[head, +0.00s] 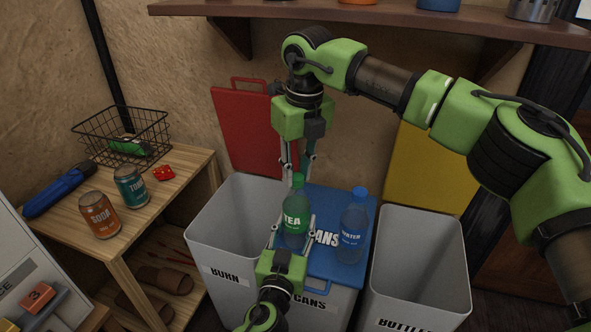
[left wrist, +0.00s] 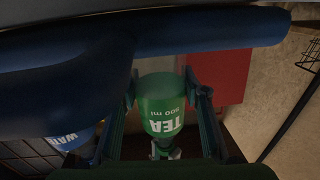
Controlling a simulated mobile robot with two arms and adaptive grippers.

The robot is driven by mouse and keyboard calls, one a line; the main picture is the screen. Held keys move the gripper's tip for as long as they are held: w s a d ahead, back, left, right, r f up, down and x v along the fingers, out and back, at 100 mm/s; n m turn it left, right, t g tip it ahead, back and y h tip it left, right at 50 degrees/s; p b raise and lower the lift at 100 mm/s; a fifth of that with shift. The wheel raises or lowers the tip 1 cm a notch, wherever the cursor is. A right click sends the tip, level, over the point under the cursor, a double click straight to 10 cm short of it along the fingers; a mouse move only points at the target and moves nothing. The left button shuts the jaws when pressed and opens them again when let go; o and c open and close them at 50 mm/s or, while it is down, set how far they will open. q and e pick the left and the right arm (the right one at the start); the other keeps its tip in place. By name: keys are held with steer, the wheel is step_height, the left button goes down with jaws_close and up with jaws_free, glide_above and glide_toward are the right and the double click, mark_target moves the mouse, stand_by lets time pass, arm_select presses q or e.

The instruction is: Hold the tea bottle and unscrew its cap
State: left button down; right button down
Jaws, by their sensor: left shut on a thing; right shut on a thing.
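The green tea bottle (head: 296,208) stands upright in the head view, over the edge between the grey bin and the blue lid. My left gripper (head: 292,228) comes from below and is shut on the bottle's body. In the left wrist view the bottle (left wrist: 161,103) sits between its fingers with the label upside down. The green cap (head: 298,179) is on top of the bottle. My right gripper (head: 298,172) points down from above and is shut on the cap. Its fingertips partly hide the cap.
A blue water bottle (head: 353,228) stands right of the tea bottle on the blue lid (head: 332,201). An open grey bin (head: 232,222) is left, another (head: 420,262) right. A wooden table (head: 168,192) at left holds cans (head: 99,215) and a wire basket (head: 122,134). A shelf (head: 400,22) runs above.

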steer(key=n, duration=0.7)
steer(key=shift+w+g+y, duration=0.1)
steer(key=shift+g+y, duration=0.2)
steer(key=n, duration=0.4)
steer(key=shift+g, duration=0.3)
steer(key=n, duration=0.4)
steer(key=shift+d, duration=0.1)
steer(key=c, duration=1.8)
jaws_free()
steer(key=shift+r, duration=0.15)
